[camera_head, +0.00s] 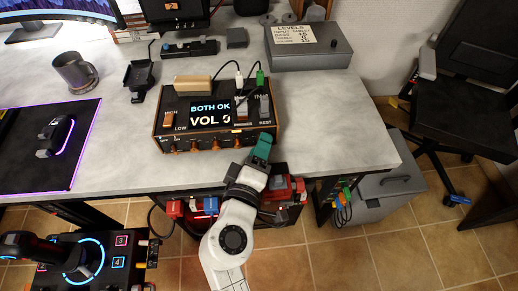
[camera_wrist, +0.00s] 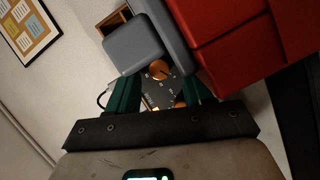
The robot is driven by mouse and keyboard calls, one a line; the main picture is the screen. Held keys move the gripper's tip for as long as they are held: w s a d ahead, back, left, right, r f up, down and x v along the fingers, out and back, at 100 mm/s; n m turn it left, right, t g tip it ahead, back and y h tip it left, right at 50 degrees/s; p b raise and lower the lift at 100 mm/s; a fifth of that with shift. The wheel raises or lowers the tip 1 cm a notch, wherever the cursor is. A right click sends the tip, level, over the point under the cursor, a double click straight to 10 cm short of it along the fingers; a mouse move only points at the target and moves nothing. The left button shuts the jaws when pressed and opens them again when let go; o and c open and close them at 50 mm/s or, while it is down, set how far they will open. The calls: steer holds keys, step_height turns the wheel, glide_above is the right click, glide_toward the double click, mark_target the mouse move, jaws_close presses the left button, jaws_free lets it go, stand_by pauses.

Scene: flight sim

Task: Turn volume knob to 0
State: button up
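The orange-and-black control box (camera_head: 192,137) sits near the table's front edge in the head view. Its display (camera_head: 210,114) reads "BOTH OK" and "VOL" with a digit that looks like 0, not fully clear. A row of knobs (camera_head: 196,146) runs along its front; which one is volume I cannot read. My gripper (camera_head: 263,147) is at the box's front right corner. In the wrist view its green fingers (camera_wrist: 158,97) are apart, with an orange knob (camera_wrist: 160,70) showing between and beyond them. Contact with the knob cannot be made out.
Green and white cables (camera_head: 259,78) plug into the box top. A grey levels box (camera_head: 308,52) stands behind right. Red items (camera_head: 290,189) sit below the table edge; grey and red blocks (camera_wrist: 230,45) crowd the wrist view.

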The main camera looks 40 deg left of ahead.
steer(key=v, duration=1)
steer(key=shift+s+d, duration=0.25)
steer(key=shift+s, duration=0.1)
steer(key=shift+f, duration=0.1)
